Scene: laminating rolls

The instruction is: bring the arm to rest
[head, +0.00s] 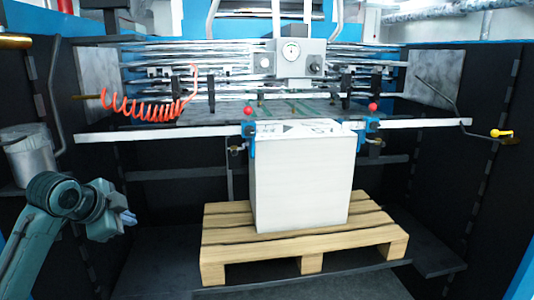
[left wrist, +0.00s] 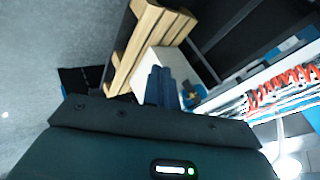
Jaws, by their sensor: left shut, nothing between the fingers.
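My left arm (head: 60,205) comes in from the left in the head view, in front of the dark side panel. Its gripper (head: 124,220) is shut and empty, with the blue-grey fingers together, in the air well left of the pallet. In the left wrist view the shut fingers (left wrist: 158,86) show past the edge of the wrist housing, against the white stack beyond. My right gripper is in neither view.
A white stack (head: 300,185) stands on a wooden pallet (head: 225,238) under the machine's front bar (head: 190,131). A grey cylinder (head: 28,152) is above and behind my left arm. A coiled red hose (head: 140,108) hangs at upper left. Open floor shows in the left wrist view.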

